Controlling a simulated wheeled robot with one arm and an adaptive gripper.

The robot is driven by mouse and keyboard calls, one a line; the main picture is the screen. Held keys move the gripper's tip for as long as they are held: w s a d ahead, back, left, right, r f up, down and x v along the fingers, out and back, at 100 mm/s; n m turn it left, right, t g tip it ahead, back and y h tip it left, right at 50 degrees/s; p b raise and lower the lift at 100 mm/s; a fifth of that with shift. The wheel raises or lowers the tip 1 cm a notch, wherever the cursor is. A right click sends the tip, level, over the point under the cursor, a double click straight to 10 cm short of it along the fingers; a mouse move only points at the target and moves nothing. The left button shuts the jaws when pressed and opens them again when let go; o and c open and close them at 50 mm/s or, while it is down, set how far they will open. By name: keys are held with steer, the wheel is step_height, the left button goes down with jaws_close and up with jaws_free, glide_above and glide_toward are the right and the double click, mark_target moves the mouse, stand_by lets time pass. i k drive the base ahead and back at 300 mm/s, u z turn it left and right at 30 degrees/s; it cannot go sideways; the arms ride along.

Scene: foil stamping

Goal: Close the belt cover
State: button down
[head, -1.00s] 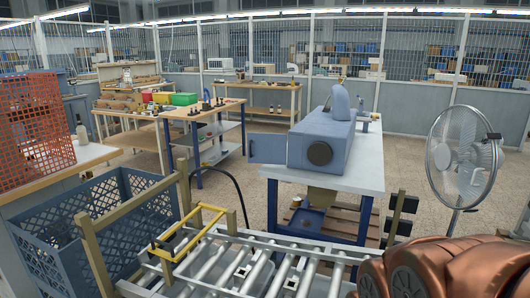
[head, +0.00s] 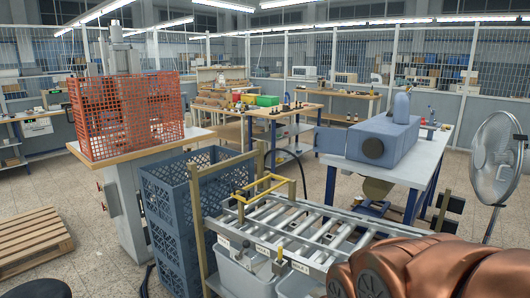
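A blue machine (head: 385,140) with a round black disc on its near end stands on a grey-topped bench with blue legs, right of centre. A flat blue panel (head: 330,140) juts out from its left side, standing open like a hinged cover. I cannot tell for sure whether this panel is the belt cover. My gripper is not in view. Only copper-coloured rounded parts of my own arm fill the lower right corner, well in front of the machine.
A roller conveyor (head: 300,228) with grey bins beneath and a yellow frame (head: 266,188) lies between me and the bench. A tall blue crate (head: 172,215) and a press with orange mesh guard (head: 130,115) stand left. A fan (head: 495,157) stands right. Open floor lies around a pallet (head: 32,240).

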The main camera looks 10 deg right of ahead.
mark_target(326, 140)
steer(key=u, duration=1.35)
steer(key=i, duration=1.75)
steer(key=z, duration=0.75)
steer(key=i, duration=0.85)
steer(key=z, duration=0.95)
